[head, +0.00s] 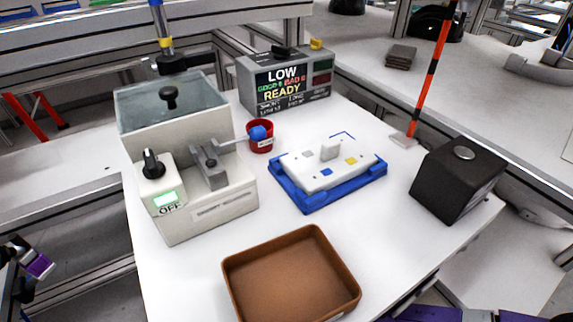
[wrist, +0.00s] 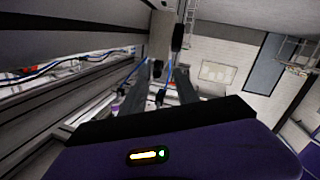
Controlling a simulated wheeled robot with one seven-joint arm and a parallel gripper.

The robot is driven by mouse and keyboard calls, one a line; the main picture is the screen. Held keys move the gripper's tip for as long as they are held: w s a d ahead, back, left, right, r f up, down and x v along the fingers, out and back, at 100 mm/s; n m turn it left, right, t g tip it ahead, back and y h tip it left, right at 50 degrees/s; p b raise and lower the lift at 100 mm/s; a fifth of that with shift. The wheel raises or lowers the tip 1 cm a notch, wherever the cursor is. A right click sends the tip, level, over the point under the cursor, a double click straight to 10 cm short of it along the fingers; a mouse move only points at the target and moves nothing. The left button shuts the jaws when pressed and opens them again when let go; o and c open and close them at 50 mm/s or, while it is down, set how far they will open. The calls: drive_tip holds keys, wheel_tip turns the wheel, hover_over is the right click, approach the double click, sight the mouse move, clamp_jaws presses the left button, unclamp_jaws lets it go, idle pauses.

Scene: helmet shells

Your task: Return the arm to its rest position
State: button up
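My gripper shows in the wrist view (wrist: 163,75), with two grey fingers standing apart and nothing held between them. Beyond them the wrist view shows the room tilted, with a wall, rails and cables, and no tabletop objects that I can make out. In the head view, a black and purple part that looks like my arm's end (head: 36,264) shows at the lower left edge. It is off the left side of the white table (head: 190,275), apart from everything on it. Most of my arm is out of view.
The table holds a white machine with an OFF display (head: 205,205), a red cup (head: 262,146), a blue tray (head: 320,197) under a white board, a brown bin (head: 290,275), a black box (head: 458,180) and a grey display box reading READY (head: 285,75).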

drive_tip(key=s+d+r+m+t+h, duration=0.1)
drive_tip(key=s+d+m+t+h, duration=0.1)
drive_tip(key=s+d+m+t, duration=0.45)
drive_tip(key=s+d+r+m+t+h, duration=0.1)
drive_tip(key=d+r+m+t+h, duration=0.2)
drive_tip(key=d, duration=0.6)
drive_tip(key=s+d+m+t+h, duration=0.1)
drive_tip(key=s+d+m+t, duration=0.35)
drive_tip(key=d+t, duration=0.25)
drive_tip(key=s+d+r+m+t+h, duration=0.2)
drive_tip(key=d+r+m+t+h, duration=0.35)
drive_tip(key=m+h, duration=0.6)
wheel_tip(320, 180, up, 12)
drive_tip(key=g+p, duration=0.1)
drive_tip(key=p, duration=1.1)
drive_tip(key=shift+w+d+r+g+y, duration=0.2)
drive_tip(key=shift+d+g+y, duration=0.15)
drive_tip(key=shift+d+g, duration=0.05)
drive_tip(key=shift+a, duration=0.1)
